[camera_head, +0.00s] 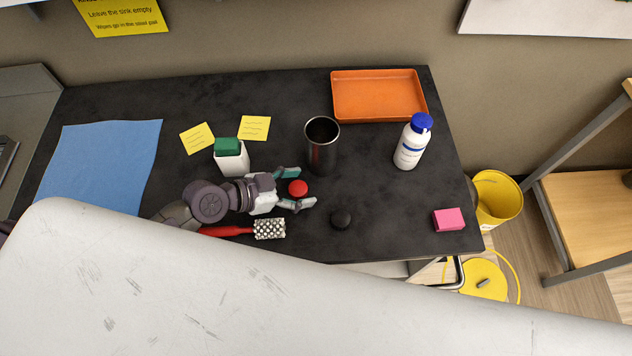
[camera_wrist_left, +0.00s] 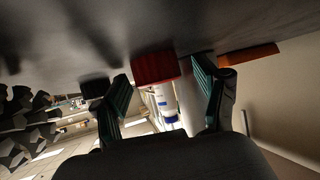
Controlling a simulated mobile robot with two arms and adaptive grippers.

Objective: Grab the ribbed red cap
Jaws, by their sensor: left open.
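The red cap (camera_head: 298,188) lies on the dark worktop near its middle. My left gripper (camera_head: 298,187) comes in from the left, low over the worktop, open, with one finger on the far side of the cap and one on the near side. The fingers look apart from the cap. The open fingers also show in the left wrist view (camera_wrist_left: 164,88). My right gripper is not in view.
A steel tumbler (camera_head: 323,155) stands just beyond the cap to the right, and a black round object (camera_head: 341,218) lies at front right. A scuffed pale panel (camera_head: 250,290) crosses the front.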

